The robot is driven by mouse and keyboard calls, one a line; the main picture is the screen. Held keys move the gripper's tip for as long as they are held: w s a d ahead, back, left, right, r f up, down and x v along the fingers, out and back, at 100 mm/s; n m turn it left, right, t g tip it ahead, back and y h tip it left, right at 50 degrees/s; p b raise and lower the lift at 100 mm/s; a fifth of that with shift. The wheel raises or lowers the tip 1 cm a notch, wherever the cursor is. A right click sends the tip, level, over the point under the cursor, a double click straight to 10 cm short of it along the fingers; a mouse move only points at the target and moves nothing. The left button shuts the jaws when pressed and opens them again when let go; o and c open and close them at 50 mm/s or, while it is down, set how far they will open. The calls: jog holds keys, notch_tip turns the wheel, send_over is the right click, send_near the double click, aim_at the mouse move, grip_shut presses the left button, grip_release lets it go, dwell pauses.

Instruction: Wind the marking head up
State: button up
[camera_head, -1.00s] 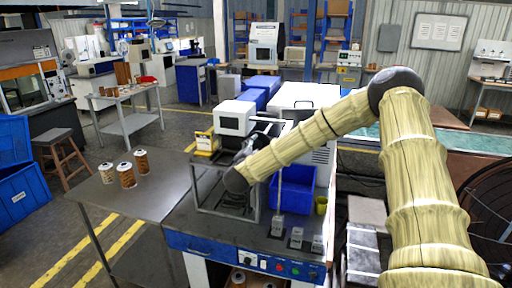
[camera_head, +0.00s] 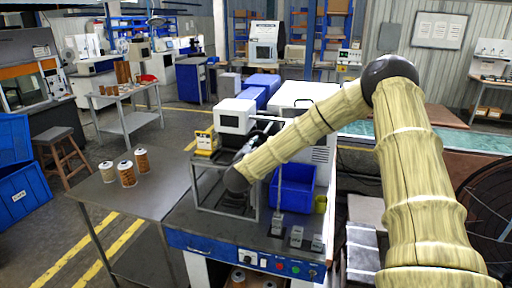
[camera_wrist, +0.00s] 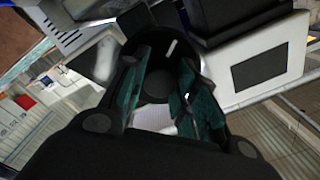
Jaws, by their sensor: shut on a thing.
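The marking machine, with a white box-shaped head (camera_head: 236,117), stands at the back of a metal frame on the dark workbench. My gripper (camera_wrist: 160,72) is at the machine's front right; in the head view my own arm hides most of it. In the wrist view its two teal-padded fingers are on either side of a dark round knob (camera_wrist: 156,87) with a short white mark above it. The fingers are shut on this knob. The contact points are partly hidden by the dark fingers.
Several grey blocks sit at the bench's front right. Several filter cartridges (camera_head: 127,174) stand on the left side table (camera_head: 150,201), otherwise clear.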

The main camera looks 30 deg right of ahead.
jog(key=n+p, duration=0.1)
jog(key=n, duration=0.9)
jog(key=shift+n+p, duration=0.3)
jog(key=shift+p, duration=0.1)
jog(key=n, duration=0.5)
jog(key=shift+s+f+n+g+p, duration=0.15)
jog(key=shift+n+g+p, duration=0.15)
jog(key=shift+n, duration=1.7)
jog(key=o, duration=1)
jog(key=shift+d, duration=0.1)
